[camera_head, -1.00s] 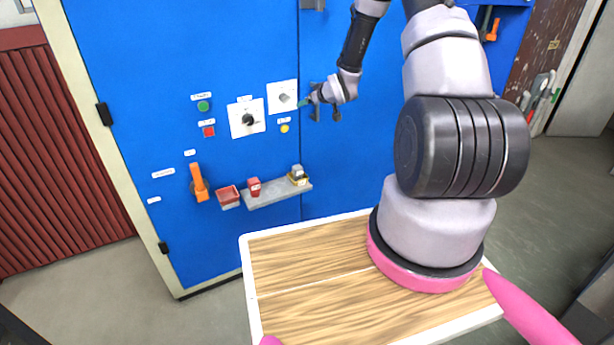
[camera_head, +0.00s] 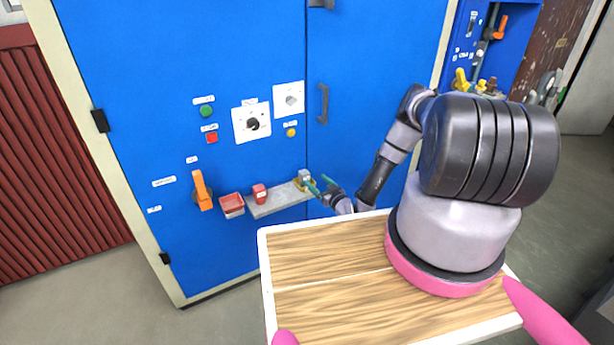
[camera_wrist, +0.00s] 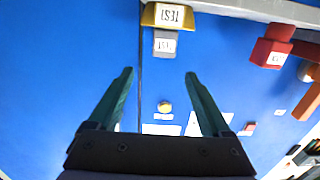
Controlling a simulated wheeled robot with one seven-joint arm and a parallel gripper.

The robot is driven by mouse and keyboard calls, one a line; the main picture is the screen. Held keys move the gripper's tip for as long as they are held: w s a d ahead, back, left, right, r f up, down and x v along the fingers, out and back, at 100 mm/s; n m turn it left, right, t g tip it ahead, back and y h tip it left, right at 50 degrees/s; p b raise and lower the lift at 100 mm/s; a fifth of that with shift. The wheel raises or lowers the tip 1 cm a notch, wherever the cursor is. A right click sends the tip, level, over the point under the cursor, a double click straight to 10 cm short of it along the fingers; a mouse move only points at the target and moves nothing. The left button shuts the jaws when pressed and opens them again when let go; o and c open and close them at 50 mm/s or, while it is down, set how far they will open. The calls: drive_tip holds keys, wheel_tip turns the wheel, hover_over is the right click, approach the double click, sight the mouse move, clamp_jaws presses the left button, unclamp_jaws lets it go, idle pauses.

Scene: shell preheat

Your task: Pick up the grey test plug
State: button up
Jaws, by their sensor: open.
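The grey test plug (camera_head: 304,174) sits in a yellow holder (camera_head: 299,185) marked TEST at the right end of the grey shelf (camera_head: 270,205). In the wrist view, which is upside down, the plug (camera_wrist: 164,43) carries a white label and lies just beyond my fingertips, roughly midway between them. My gripper (camera_head: 320,184) is close to the right of the plug in the head view. In the wrist view my gripper (camera_wrist: 158,73) is open, with its two green fingers apart and nothing between them.
Above are a black knob (camera_head: 253,125) and green and red buttons. A wooden-topped table (camera_head: 330,260) is in front.

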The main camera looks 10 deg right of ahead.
sight(306, 175)
drive_tip(key=w+a, duration=0.1)
drive_tip(key=w+a+f, duration=0.1)
drive_tip(key=w, duration=0.1)
drive_tip(key=shift+f+t, duration=0.2)
drive_tip(key=shift+t, duration=0.1)
drive_tip(key=shift+d+x, duration=0.2)
drive_tip(key=shift+x, duration=2.8)
drive_tip(key=shift+r, duration=0.15)
clamp_jaws()
